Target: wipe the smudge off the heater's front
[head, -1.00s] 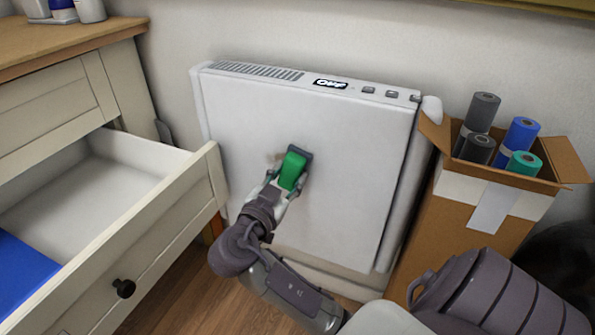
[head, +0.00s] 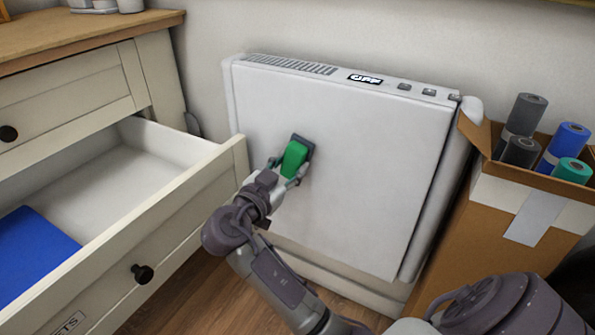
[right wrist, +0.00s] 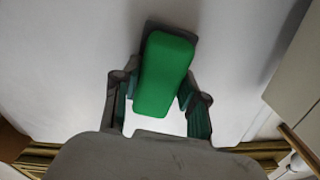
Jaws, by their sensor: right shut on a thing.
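The white heater (head: 370,150) stands upright against the wall, its flat front facing me and a small display on top reading OFF. My right gripper (head: 290,170) is shut on a green block with a dark grey pad (head: 296,158). The pad is at the upper left part of the heater's front and appears to touch it. In the right wrist view the fingers (right wrist: 160,105) flank the green block (right wrist: 165,75). I see no smudge on the bare front now; whether any lies under the pad is hidden. My left gripper is out of view.
An open drawer (head: 190,205) with a blue item (head: 32,255) inside juts out left of the heater, close to my right gripper. A cardboard box (head: 450,245) with several rolls stands close on the right. Wood floor shows below.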

